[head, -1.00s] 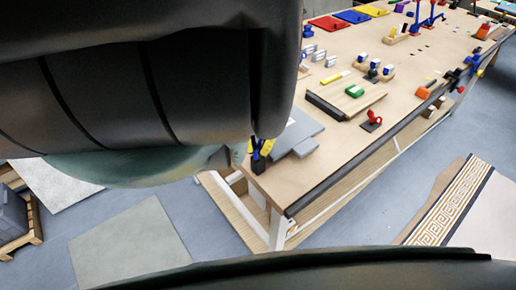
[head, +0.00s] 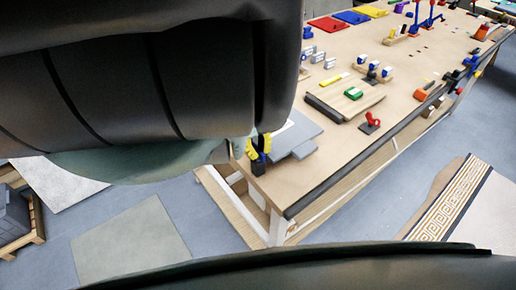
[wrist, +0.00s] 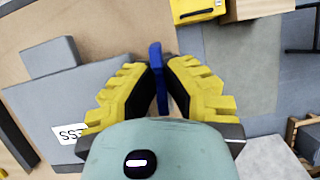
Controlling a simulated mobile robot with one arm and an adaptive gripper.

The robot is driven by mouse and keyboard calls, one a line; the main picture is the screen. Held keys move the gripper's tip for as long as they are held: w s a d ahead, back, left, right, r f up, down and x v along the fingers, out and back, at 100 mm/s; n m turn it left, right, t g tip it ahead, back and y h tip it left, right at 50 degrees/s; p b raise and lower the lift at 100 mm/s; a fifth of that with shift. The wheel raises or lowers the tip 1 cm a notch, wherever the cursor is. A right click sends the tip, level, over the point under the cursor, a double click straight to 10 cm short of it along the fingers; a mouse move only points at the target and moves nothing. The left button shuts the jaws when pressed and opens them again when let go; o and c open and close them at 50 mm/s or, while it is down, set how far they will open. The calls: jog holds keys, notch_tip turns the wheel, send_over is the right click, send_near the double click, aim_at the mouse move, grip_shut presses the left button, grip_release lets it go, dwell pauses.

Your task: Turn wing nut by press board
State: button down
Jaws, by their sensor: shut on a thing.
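The blue wing nut (wrist: 155,60) stands between my gripper's two yellow ridged fingers in the wrist view. My gripper (wrist: 156,68) is shut on it. In the head view, my gripper (head: 259,147) is at the near left corner of the workbench, with a bit of the blue wing nut (head: 262,157) showing above a dark block. The grey press board (head: 290,143) lies beside it on the bench. In the wrist view, the press board (wrist: 75,95) is left of the fingers, its label partly covered by a finger.
The workbench (head: 290,185) stretches to the upper right. A red piece (head: 371,120), a green block (head: 353,94) on a wooden board and several coloured parts stand on it. My arm hides the left of the head view. Grey floor lies beyond the bench edge.

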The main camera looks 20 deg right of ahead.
jog(key=shift+n, duration=0.6)
jog(key=c, duration=1.1)
grip_release()
jog(key=shift+o, duration=0.2)
jog(key=v, duration=1.2)
jog(key=shift+a, duration=0.25)
jog(key=shift+s, duration=0.1)
